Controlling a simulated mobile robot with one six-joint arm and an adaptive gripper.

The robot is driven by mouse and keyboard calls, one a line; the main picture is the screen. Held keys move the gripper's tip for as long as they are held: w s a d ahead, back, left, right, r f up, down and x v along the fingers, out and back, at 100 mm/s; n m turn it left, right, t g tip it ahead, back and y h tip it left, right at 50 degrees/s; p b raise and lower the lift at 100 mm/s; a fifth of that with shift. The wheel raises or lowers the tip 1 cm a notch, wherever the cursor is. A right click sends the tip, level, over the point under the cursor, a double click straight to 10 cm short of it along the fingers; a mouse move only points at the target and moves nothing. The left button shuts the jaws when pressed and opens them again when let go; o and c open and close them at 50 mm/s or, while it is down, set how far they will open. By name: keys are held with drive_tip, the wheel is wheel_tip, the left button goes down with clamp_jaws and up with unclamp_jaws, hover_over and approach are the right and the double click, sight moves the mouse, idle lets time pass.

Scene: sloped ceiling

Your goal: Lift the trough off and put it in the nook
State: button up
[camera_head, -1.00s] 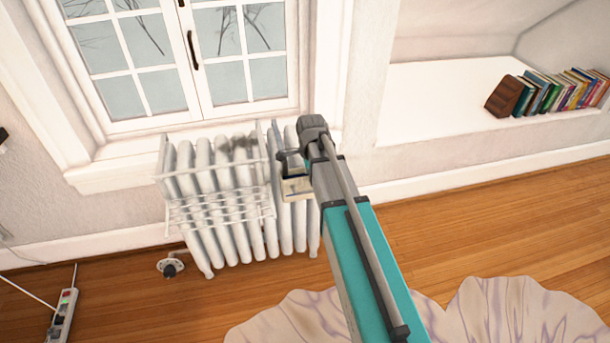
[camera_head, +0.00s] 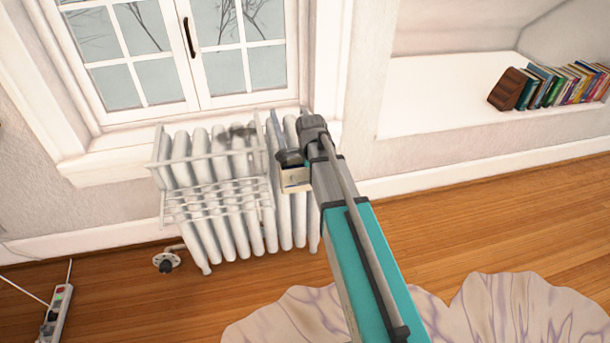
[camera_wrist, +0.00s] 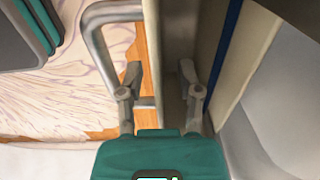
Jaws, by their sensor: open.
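The trough, a small cream box (camera_head: 295,181), hangs at the front of the white radiator's right part, beside my arm. In the wrist view, its cream wall (camera_wrist: 246,70) stands beside the pale radiator. My gripper (camera_wrist: 160,82) is open, with one finger on each side of a beige wall that seems to be the trough's near side. I cannot tell whether either finger touches it. The nook (camera_head: 445,95) is the white recess at the right, with a broad bare floor.
Several books with a brown bookend (camera_head: 507,89) stand at the nook's right. A white wire rack (camera_head: 215,190) hangs on the radiator's left part. A radiator valve (camera_head: 166,262) and a power strip (camera_head: 55,315) are low left. A marbled, wavy-edged surface (camera_head: 520,310) is in front.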

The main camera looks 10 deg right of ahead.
clamp_jaws()
drive_tip(key=shift+r, duration=0.1)
idle(0.3)
drive_tip(key=shift+r+p, duration=2.7)
drive_tip(key=shift+p, duration=0.05)
